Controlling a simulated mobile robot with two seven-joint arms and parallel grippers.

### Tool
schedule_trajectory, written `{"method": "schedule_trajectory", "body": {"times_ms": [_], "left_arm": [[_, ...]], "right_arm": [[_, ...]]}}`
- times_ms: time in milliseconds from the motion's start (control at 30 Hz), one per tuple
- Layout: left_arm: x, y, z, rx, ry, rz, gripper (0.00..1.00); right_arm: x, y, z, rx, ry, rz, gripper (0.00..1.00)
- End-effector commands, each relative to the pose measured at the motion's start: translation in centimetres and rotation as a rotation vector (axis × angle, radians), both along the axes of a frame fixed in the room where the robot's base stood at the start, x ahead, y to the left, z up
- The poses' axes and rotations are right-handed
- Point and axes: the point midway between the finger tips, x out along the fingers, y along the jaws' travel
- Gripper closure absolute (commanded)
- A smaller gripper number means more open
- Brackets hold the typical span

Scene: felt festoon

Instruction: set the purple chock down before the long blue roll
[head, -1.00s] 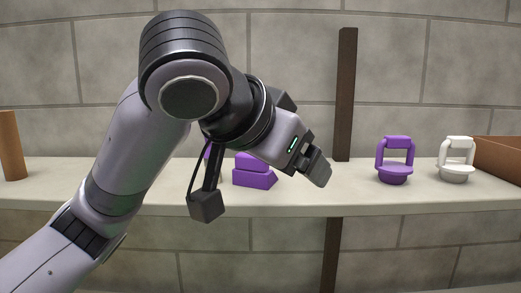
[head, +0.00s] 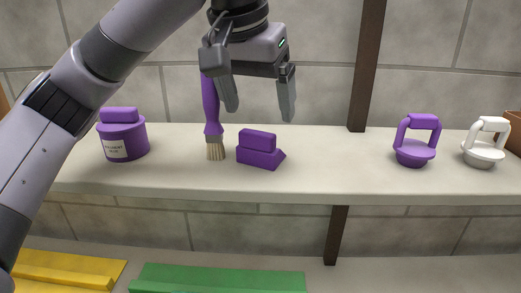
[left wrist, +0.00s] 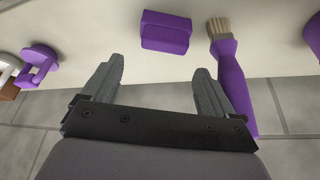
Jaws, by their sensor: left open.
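The purple chock (head: 260,150) sits on the pale shelf, a block with a sloping right end. It also shows in the left wrist view (left wrist: 166,32), ahead of the fingertips. My left gripper (head: 259,112) points down above the chock, open and empty, with its fingers apart and not touching it. It shows in the left wrist view too (left wrist: 158,66). No long blue roll shows in either view now. My right gripper is not in view.
A purple brush (head: 211,105) stands close left of the chock, near my left finger. A purple jar (head: 123,140) stands further left. Purple (head: 414,150) and white (head: 482,153) handled pieces stand right. The shelf (head: 335,165) between is clear. Green (head: 217,278) and yellow (head: 65,268) pieces lie below.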

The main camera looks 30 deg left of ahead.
Motion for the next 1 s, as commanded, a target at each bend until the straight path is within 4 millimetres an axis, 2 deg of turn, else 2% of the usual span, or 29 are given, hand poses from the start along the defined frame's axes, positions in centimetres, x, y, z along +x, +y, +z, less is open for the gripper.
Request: {"method": "schedule_trajectory", "body": {"times_ms": [100,333,600,900,967,1000], "left_arm": [[0.6,0.1,-1.5,0.001,0.000,0.000,0.13],[1.0,0.2,-3.1,0.001,-0.001,-0.001,0.13],[1.8,0.5,-6.8,0.000,0.000,-0.001,0.13],[2.0,0.4,-7.4,0.001,-0.003,-0.002,0.13],[2.0,0.4,-7.4,0.001,-0.003,-0.002,0.29],[2.0,0.4,-7.4,0.001,-0.003,-0.002,0.42]], "right_arm": [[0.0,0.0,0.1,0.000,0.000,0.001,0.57],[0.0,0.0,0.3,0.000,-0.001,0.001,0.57],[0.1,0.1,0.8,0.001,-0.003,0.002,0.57],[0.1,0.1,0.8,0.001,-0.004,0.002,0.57],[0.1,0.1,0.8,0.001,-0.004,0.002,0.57],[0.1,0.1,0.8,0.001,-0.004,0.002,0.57]]}}
